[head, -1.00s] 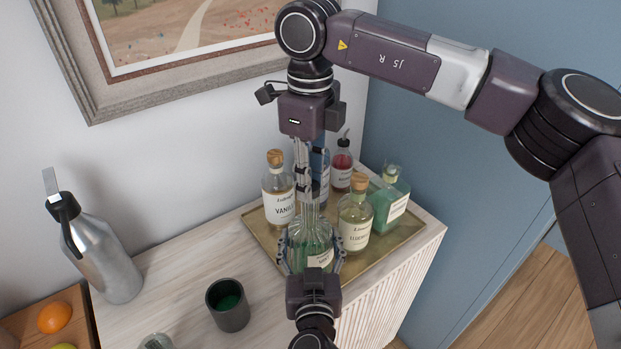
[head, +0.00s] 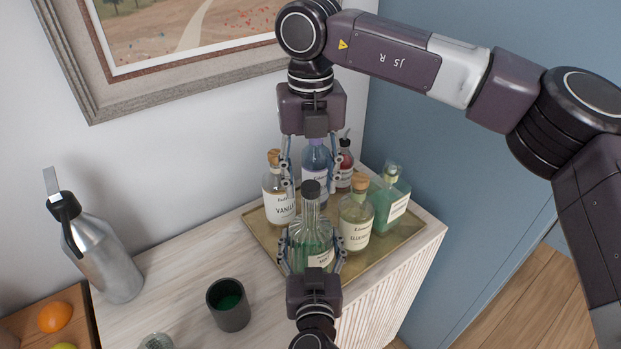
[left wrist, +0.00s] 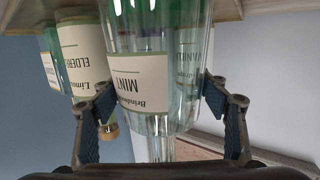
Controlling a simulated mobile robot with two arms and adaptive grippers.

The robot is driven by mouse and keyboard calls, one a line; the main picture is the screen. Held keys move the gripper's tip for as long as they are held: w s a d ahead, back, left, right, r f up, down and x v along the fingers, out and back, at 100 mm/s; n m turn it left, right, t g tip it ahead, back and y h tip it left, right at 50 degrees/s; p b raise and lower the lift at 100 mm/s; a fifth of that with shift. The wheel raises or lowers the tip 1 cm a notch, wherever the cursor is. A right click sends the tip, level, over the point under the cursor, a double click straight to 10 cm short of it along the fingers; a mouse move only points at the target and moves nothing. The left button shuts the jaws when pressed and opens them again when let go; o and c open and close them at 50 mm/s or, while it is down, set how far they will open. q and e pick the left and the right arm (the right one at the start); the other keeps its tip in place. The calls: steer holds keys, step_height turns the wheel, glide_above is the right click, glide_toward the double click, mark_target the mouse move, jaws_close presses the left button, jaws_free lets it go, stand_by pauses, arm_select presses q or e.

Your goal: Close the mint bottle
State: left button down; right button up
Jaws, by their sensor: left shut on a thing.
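The mint bottle (head: 313,238) is clear with green liquid and stands upright at the tray's front. Its MINT label shows in the left wrist view (left wrist: 140,83). A dark cap (head: 311,189) sits on top of its neck; whether it is fully seated I cannot tell. My left gripper (head: 312,252) is shut on the bottle's body, with a finger on each side, also seen in the left wrist view (left wrist: 168,92). My right gripper (head: 312,178) points down just above the cap, open, fingers apart on either side. The cap is outside the left wrist view.
A dark cup (head: 228,306) and steel flask (head: 103,260) stand left.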

step_height(320, 180, up, 12)
stand_by(0.6)
arm_select(q)
steer(key=shift+f, duration=0.1)
steer(key=shift+c, duration=1.7)
jaws_free()
steer(key=shift+s, duration=0.1)
steer(key=s+r, duration=0.2)
steer(key=s, duration=0.9)
steer(key=shift+s+d, duration=0.25)
steer(key=shift+s, duration=0.1)
steer(key=shift+f, duration=0.1)
